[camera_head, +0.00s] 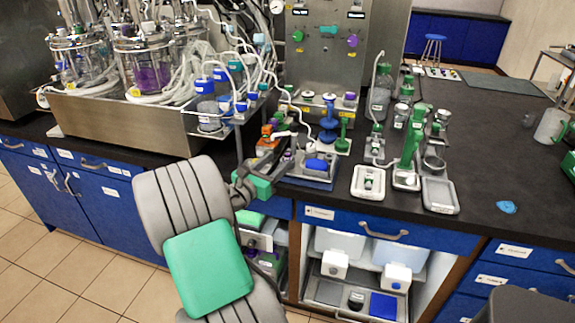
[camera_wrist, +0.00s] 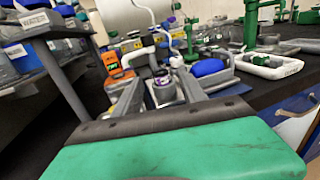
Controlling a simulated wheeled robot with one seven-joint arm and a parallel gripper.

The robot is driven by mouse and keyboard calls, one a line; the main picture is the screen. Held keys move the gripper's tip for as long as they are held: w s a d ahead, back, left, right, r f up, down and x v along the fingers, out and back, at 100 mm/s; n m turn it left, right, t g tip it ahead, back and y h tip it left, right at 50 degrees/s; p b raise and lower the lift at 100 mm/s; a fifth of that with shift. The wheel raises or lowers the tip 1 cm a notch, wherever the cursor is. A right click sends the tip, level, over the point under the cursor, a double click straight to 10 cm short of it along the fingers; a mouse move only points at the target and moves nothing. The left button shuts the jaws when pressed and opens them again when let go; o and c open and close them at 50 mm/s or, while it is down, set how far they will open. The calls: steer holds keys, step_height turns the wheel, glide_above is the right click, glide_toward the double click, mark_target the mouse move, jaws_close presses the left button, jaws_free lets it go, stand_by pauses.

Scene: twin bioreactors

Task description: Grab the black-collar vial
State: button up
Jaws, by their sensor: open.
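A small vial with a dark collar and a purple-and-white label (camera_wrist: 163,92) stands between the fingers of my gripper (camera_wrist: 160,80) in the wrist view. It looks upright. The fingers are open, one on each side of it, and I cannot tell whether either touches it. In the head view my gripper (camera_head: 284,156) reaches over the bench's front edge from the left. The vial is not clear there, as the fingers and nearby items crowd it.
An orange device (camera_wrist: 113,64) stands left of the fingers and a blue-topped item (camera_wrist: 208,67) right of them. A white curved tube (camera_wrist: 145,52) rises just behind. A white tray (camera_head: 368,182) lies further right. The bench's right side (camera_head: 480,150) is mostly clear.

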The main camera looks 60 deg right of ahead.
mark_target(286, 154)
steer(key=d, duration=0.6)
steer(key=shift+s+d, duration=0.35)
steer(key=shift+s, duration=0.05)
steer(key=shift+c, duration=0.2)
jaws_close()
